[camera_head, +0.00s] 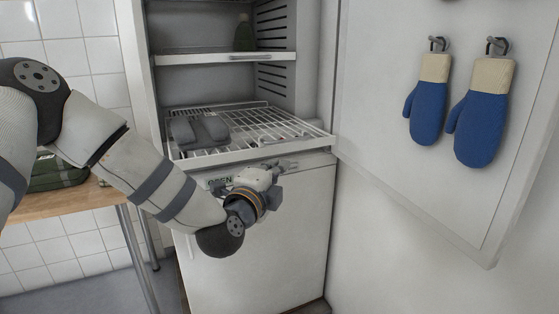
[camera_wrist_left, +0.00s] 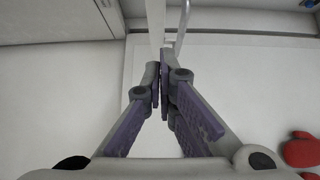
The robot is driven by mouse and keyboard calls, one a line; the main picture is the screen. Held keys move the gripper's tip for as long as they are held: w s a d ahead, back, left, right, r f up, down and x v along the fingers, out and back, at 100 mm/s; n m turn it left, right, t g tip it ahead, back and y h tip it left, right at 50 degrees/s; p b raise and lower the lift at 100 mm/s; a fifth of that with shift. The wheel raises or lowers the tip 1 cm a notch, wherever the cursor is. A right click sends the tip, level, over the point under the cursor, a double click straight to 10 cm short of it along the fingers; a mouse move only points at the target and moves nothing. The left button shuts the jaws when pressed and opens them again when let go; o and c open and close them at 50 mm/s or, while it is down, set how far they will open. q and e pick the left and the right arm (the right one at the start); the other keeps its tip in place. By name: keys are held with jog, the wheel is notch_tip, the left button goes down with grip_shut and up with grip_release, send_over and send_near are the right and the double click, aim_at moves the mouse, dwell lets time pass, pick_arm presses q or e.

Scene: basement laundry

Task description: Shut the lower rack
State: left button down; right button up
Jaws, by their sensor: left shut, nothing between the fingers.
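The lower rack (camera_head: 277,151) is a white wire shelf in a tall white cabinet. It sticks out of the cabinet opening toward me. A grey object (camera_head: 200,130) lies on its left part. My left gripper (camera_head: 287,166) is just below and in front of the rack's front edge, shut and empty. In the left wrist view the gripper's fingertips (camera_wrist_left: 163,72) are together beside a pale bar. I cannot tell whether they touch it. My right gripper is not in view.
An upper shelf (camera_head: 225,58) holds a green bottle (camera_head: 244,36). The open cabinet door (camera_head: 400,180) at right carries blue mitts (camera_head: 480,125) on hooks. A wooden table (camera_head: 70,202) with a green case (camera_head: 58,173) stands at left. A red thing (camera_wrist_left: 300,150) shows in the wrist view.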

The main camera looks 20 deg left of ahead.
aim_at(285, 147)
pick_arm(q)
jog(key=w+a, duration=0.1)
jog(key=w, duration=0.1)
jog(key=w+a, duration=0.1)
jog(key=w, duration=0.2)
jog(key=w+a+b, duration=0.1)
jog(key=w, duration=0.1)
jog(key=shift+w+a, duration=0.1)
jog(key=shift+w, duration=0.1)
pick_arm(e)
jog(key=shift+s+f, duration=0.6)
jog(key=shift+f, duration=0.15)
